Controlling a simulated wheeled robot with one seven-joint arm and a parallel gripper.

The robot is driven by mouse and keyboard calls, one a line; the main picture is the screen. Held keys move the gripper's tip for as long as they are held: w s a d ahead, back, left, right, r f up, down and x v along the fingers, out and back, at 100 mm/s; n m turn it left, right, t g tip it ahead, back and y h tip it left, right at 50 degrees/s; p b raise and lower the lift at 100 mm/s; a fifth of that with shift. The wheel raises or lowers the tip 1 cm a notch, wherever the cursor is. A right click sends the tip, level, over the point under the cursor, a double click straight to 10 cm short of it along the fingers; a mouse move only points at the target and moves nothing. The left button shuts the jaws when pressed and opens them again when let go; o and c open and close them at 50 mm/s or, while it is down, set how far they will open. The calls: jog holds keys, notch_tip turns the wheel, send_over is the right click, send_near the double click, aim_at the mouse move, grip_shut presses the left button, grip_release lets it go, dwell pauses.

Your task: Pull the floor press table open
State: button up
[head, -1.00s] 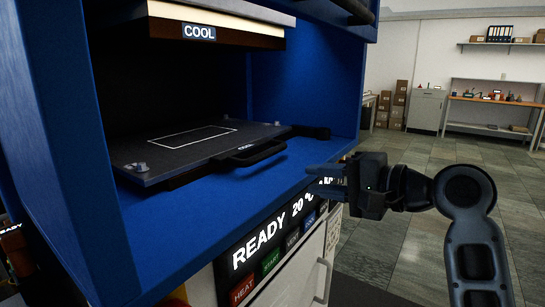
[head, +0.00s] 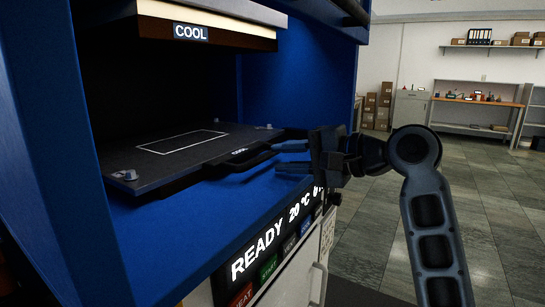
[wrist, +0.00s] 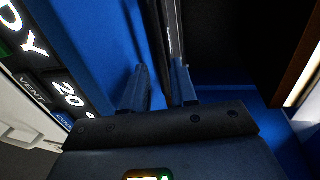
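The press table (head: 165,165) is a dark flat plate with a white outlined rectangle, lying inside the blue press bay. In the wrist view a dark bar or edge (wrist: 167,30) lies ahead of the gap between my fingers (wrist: 160,85). I cannot tell whether the fingertips touch the handle or straddle it.
The blue frame (head: 215,235) runs below the table, with a READY 20 °C panel (head: 272,242) on its front. A blue side wall (head: 305,80) stands behind my gripper. Open floor (head: 480,200) lies to the right.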

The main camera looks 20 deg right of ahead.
aim_at(266, 158)
jog(key=shift+x, duration=1.65)
grip_shut()
